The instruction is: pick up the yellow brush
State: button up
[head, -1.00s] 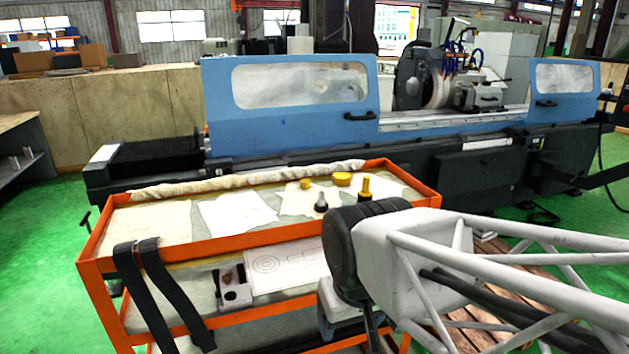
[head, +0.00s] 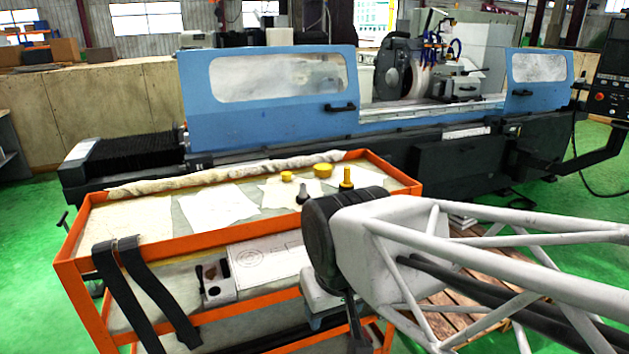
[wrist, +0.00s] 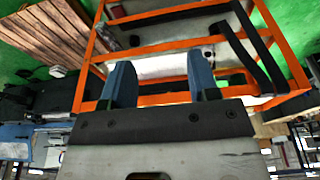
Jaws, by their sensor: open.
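The likely yellow brush (head: 346,178) stands upright on the cart's top tray, a yellow stem over a dark base. Its lower part is partly hidden by my arm in the head view. I cannot make it out in the wrist view. My gripper (wrist: 161,78) shows two blue fingers in the wrist view, spread apart with nothing between them. The orange cart's frame shows beyond them. In the head view my gripper is mostly hidden behind my arm, low beside the cart and apart from the brush.
The orange cart (head: 75,262) has a rolled cloth (head: 230,174) along its back edge. Near the brush are a grey-topped piece (head: 302,194), a small yellow piece (head: 286,176) and a yellow disc (head: 322,171). Black straps (head: 150,292) hang over the front. The blue grinder (head: 265,118) stands behind.

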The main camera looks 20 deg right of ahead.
jog(key=w+d+r+m, duration=0.2)
jog(key=w+r, duration=0.1)
jog(key=w, duration=0.3)
jog(key=w+d+r+m, duration=0.2)
jog(key=w+r, duration=0.1)
jog(key=w, duration=0.4)
jog(key=m+g, duration=0.3)
jog(key=m, duration=1.1)
send_over(348, 167)
jog(key=f, duration=0.5)
jog(key=shift+s+a, duration=0.3)
jog(key=shift+s, duration=0.1)
jog(key=shift+w+d+f, duration=0.2)
jog(key=shift+w+d, duration=0.05)
jog(key=shift+d, duration=0.05)
jog(key=shift+f, duration=1.3)
